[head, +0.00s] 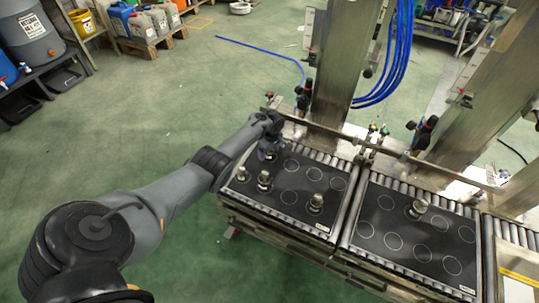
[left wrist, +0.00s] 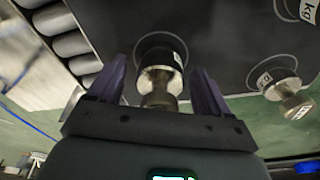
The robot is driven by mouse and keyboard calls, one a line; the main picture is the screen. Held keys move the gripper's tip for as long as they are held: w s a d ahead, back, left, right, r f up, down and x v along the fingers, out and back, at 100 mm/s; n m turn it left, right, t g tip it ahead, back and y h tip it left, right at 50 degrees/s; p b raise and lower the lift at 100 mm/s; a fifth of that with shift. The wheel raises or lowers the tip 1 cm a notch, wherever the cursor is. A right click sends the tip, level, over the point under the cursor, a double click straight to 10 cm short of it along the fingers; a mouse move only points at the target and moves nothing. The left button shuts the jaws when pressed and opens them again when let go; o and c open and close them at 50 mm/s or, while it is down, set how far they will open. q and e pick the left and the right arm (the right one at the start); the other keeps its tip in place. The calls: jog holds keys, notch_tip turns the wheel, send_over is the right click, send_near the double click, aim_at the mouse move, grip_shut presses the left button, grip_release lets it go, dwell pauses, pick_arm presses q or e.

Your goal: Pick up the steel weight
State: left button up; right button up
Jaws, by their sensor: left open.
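My left gripper (head: 268,148) is over the far left corner of the left black mat (head: 285,205). In the left wrist view it is open (left wrist: 158,78), with its two purple-grey fingers spread. A steel weight (left wrist: 160,82) with a knob and a labelled wide base appears between the fingers, with a visible gap on each side. It stands on a circle of the dark mat. The same weight (head: 270,155) is partly hidden by the gripper in the head view. My right gripper is not in view.
Other steel weights stand on the left mat, at its left edge (head: 242,175), beside that (head: 264,181) and near its front right (head: 315,203). One weight (head: 419,207) stands on the right mat (head: 400,240). A metal rail (head: 340,132) and posts rise behind.

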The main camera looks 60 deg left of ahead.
pick_arm(q)
grip_shut()
jog(key=shift+r, duration=0.15)
jog(key=shift+r, duration=0.1)
dwell(0.4)
